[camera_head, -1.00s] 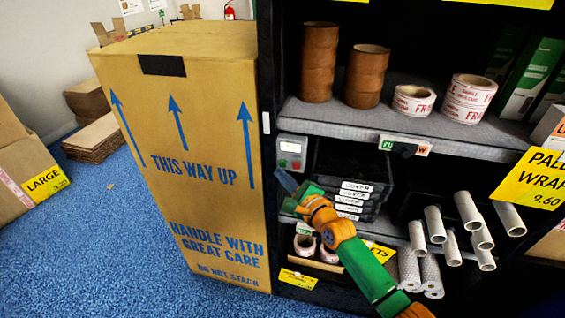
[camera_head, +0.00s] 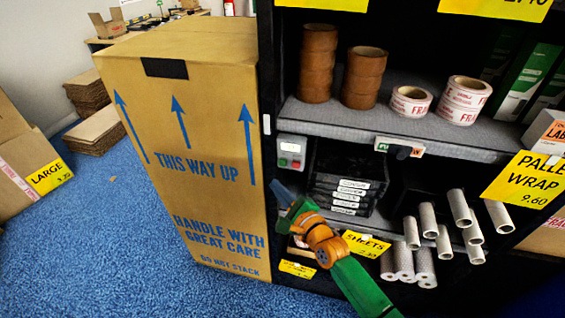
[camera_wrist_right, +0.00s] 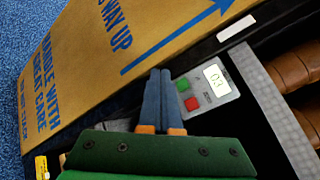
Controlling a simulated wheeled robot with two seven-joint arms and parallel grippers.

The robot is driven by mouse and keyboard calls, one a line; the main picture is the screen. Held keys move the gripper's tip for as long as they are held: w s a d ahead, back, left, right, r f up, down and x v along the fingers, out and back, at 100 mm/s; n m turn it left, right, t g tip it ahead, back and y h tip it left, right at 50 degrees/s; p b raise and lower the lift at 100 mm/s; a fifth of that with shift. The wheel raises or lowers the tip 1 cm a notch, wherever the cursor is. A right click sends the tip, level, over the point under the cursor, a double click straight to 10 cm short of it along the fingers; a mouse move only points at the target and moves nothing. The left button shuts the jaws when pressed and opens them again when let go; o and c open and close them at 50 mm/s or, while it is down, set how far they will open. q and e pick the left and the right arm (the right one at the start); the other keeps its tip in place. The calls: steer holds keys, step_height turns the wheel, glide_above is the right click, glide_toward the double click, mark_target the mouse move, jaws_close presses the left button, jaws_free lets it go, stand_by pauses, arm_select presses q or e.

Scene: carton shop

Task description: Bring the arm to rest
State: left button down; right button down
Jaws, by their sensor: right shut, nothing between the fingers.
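My right arm, green and orange, comes in from the bottom right in the head view. Its gripper (camera_head: 284,196) is in front of the shelf unit, just below a grey control box (camera_head: 291,151) with a green and a red button. In the right wrist view the blue fingers of my right gripper (camera_wrist_right: 161,78) lie together with nothing between them. My left gripper is in neither view.
A tall cardboard carton (camera_head: 215,120) stands left of the shelf unit. The shelf (camera_head: 345,124) bears brown tape rolls (camera_head: 318,62) and FRAGILE tape rolls (camera_head: 464,99). Below are black trays (camera_head: 343,190) and white rolls (camera_head: 459,208).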

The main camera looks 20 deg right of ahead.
stand_by(0.4)
steer(key=s+d+f+n+g+h, duration=0.1)
steer(key=s+f+n+g, duration=0.3)
steer(key=s+f+n, duration=0.65)
steer(key=s+d+f+n+g+h, duration=0.1)
steer(key=s+f+n+g, duration=0.4)
steer(key=f, duration=1.1)
steer(key=s+f+n+g, duration=0.3)
steer(key=s+f+n, duration=0.2)
steer(key=s, duration=0.8)
steer(key=s+d+f+n+g+h, duration=0.1)
steer(key=s+f+n+g, duration=0.2)
steer(key=s, duration=1.1)
step_height(320, 180, down, 3)
steer(key=n, duration=0.3)
steer(key=shift+s+d+f+g+h, duration=0.15)
steer(key=shift+s+d+g+h, duration=0.15)
steer(key=shift+g, duration=0.1)
